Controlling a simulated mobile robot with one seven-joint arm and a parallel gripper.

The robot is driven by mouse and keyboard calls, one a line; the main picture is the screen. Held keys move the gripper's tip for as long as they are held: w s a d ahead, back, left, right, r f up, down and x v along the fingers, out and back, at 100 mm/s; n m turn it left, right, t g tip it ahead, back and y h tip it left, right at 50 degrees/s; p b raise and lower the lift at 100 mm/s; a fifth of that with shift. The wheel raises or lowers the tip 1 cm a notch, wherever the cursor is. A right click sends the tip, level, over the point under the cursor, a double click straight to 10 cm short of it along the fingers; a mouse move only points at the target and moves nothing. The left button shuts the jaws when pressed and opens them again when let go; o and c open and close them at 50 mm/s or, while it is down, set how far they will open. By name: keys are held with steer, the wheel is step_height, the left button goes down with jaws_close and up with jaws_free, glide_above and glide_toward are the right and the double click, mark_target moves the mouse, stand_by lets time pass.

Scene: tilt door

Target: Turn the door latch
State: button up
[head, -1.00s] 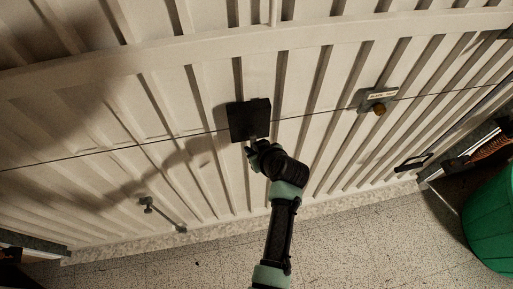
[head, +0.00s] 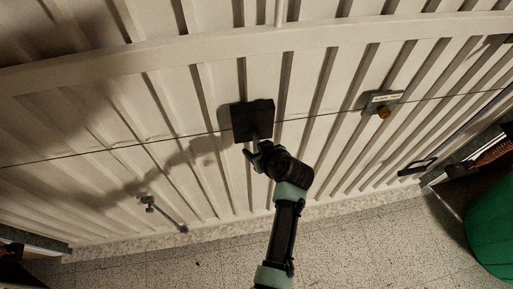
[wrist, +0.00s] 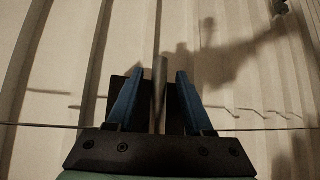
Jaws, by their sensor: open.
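The door latch shows as a dark square plate (head: 252,119) near the middle of the pale ribbed door in the head view. In the wrist view its slim grey handle (wrist: 160,88) stands upright in front of the dark plate (wrist: 118,87). My gripper (wrist: 153,76) is open, its two blue fingers on either side of the handle, with a visible gap on each side. In the head view my gripper (head: 258,148) is at the lower edge of the plate and my arm hides part of the latch area.
The ribbed door (head: 340,75) fills most of the view, with a horizontal seam. A small lock with a brass knob (head: 383,112) is to the right. A rod-like fitting (head: 165,212) is at lower left. A green bin (head: 492,230) stands at the right edge. The speckled floor is below.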

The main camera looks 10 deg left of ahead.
steer(key=b+v, duration=0.1)
steer(key=v, duration=1.2)
stand_by(0.4)
steer(key=w+r+m+t+h, duration=0.1)
steer(key=w+r+t, duration=0.2)
steer(key=r, duration=0.7)
steer(key=w+d+r+m+t+h, duration=0.1)
steer(key=w+r+t, duration=0.25)
steer(key=r, duration=0.65)
steer(key=w+r+m+t+h, duration=0.15)
steer(key=r+t, duration=0.25)
steer(key=r, duration=0.7)
steer(key=s+r+m+t, duration=0.1)
steer(key=s+r+t, duration=0.2)
steer(key=r, duration=0.6)
steer(key=s+r+m+t+h, duration=0.1)
steer(key=s+r+t, duration=0.2)
steer(key=s+r, duration=0.3)
steer(key=s+a+r+m+t, duration=0.1)
steer(key=s+r+t, duration=0.2)
steer(key=r, duration=0.9)
steer(key=shift+s, duration=0.85)
